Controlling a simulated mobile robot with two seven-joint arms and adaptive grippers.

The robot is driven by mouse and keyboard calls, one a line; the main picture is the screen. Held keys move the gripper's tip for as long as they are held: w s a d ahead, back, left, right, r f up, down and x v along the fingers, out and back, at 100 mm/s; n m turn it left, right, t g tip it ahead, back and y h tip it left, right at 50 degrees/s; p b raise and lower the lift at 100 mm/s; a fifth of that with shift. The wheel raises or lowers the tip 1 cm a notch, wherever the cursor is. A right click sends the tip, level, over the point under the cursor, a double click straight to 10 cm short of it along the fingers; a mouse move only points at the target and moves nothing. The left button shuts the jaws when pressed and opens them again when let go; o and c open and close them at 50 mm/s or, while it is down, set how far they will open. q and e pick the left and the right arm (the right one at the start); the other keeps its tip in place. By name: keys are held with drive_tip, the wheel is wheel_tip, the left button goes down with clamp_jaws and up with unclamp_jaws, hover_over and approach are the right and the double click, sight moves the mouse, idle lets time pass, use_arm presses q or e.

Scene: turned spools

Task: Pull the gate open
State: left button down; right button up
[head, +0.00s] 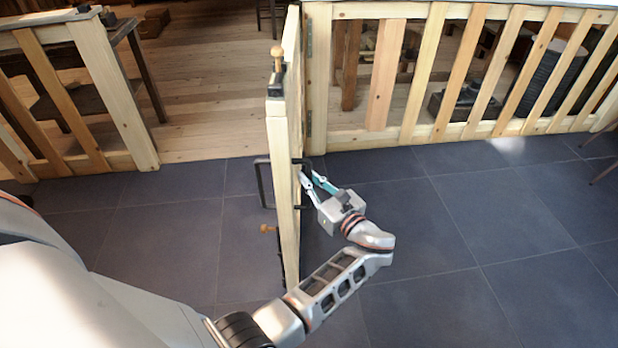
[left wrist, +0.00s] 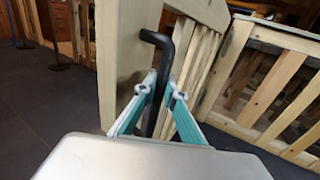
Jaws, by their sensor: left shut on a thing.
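The wooden gate (head: 290,140) stands swung out from the fence line, seen nearly edge-on in the head view, hinged at the post on its right. A black pull handle (left wrist: 165,60) is fixed on its face, and a second black handle (head: 262,182) shows on the left side. My left gripper (head: 306,178) is on the gate's right side. In the left wrist view its teal fingers (left wrist: 160,98) are closed around the upright bar of the handle. The gate also fills the middle of the left wrist view (left wrist: 120,60). My right gripper is not in view.
A slatted fence (head: 460,70) runs right from the hinge post, and another fence section (head: 95,90) stands at left. The opening between shows a bare plank floor (head: 210,90). Dark tile floor (head: 450,240) is clear at right.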

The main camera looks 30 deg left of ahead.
use_arm(q)
drive_tip(key=shift+a, duration=0.1)
drive_tip(key=c, duration=2.1)
unclamp_jaws()
drive_tip(key=shift+r, duration=0.1)
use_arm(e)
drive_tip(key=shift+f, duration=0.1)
